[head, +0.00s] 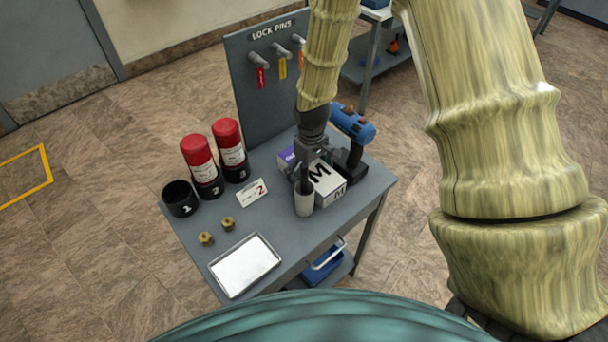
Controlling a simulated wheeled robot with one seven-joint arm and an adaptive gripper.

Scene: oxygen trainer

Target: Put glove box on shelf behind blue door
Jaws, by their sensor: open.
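The glove box (328,186), a white box marked with a black M and with a purple part at its left, lies on the right side of the grey table (215,236). My gripper (308,174) is open and points down at the box's left part, overlapping it in the picture. Its dark fingers partly hide the box, and I cannot tell whether they touch it. A grey-blue door (52,45) shows at the upper left; I cannot tell whether it is the blue door. No shelf behind a door is in view.
A blue drill (352,128) stands right behind the box, and a pale cylinder (304,205) stands in front. Red-topped canisters (230,143), a black cup (180,199), brass fittings (206,238) and a metal tray (244,266) occupy the left side. The lock-pin board (258,105) rises behind.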

